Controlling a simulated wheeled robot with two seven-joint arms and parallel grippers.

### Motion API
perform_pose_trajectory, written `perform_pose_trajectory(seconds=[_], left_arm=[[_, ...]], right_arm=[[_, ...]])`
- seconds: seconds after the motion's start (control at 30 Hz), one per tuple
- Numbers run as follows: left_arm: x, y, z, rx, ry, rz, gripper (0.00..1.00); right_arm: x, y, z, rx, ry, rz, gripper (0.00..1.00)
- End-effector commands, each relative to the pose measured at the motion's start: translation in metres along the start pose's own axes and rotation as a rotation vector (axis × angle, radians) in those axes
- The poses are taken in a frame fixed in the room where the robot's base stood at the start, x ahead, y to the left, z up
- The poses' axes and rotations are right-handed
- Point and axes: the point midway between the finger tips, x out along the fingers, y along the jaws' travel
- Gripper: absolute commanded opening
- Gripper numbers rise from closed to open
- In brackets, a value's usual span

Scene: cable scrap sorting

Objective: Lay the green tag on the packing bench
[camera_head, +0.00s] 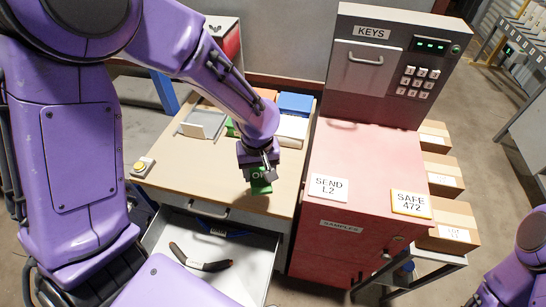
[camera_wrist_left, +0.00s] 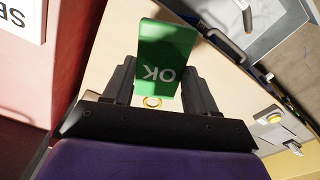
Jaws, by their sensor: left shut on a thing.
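The green tag (camera_head: 261,184), marked OK, is held in my left gripper (camera_head: 261,168). In the left wrist view, the tag (camera_wrist_left: 166,50) stands out between the two dark fingers of the gripper (camera_wrist_left: 158,80). The wooden-topped bench (camera_head: 165,162) lies below, and the tag shows over its front right part. The bench top also shows behind the tag in the left wrist view (camera_wrist_left: 110,45). I cannot tell whether the tag touches the bench. My right gripper is out of view.
An open drawer (camera_head: 255,262) under the bench holds a dark curved piece (camera_head: 200,258). A grey holder (camera_head: 203,124), blue box (camera_head: 295,103) and yellow button (camera_head: 143,167) are on the bench. A red cabinet (camera_head: 352,160) with a KEYS safe (camera_head: 385,75) stands right.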

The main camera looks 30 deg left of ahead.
Motion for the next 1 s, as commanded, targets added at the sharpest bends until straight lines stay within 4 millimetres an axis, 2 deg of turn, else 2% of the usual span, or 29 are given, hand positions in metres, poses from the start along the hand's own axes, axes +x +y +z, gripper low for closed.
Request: perform_pose_trajectory(seconds=[0.1,0.2,0.37,0.47,0.67,1.0], left_arm=[[0.016,0.021,-0.028,-0.002,-0.004,0.0,0.29],[0.043,0.032,-0.042,-0.001,-0.005,-0.002,0.29],[0.066,0.043,-0.057,-0.002,-0.001,0.001,0.29],[0.077,0.047,-0.063,-0.002,-0.002,-0.001,0.29],[0.105,0.047,-0.062,-0.002,-0.002,-0.001,0.29],[0.111,0.047,-0.062,-0.002,0.0,0.0,0.29]], right_arm=[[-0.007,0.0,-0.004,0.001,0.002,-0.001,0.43],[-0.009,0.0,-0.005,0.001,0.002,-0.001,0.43],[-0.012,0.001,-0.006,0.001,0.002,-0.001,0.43],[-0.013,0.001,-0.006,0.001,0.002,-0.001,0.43],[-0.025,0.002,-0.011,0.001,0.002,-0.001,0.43],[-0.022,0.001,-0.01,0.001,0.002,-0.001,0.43]])
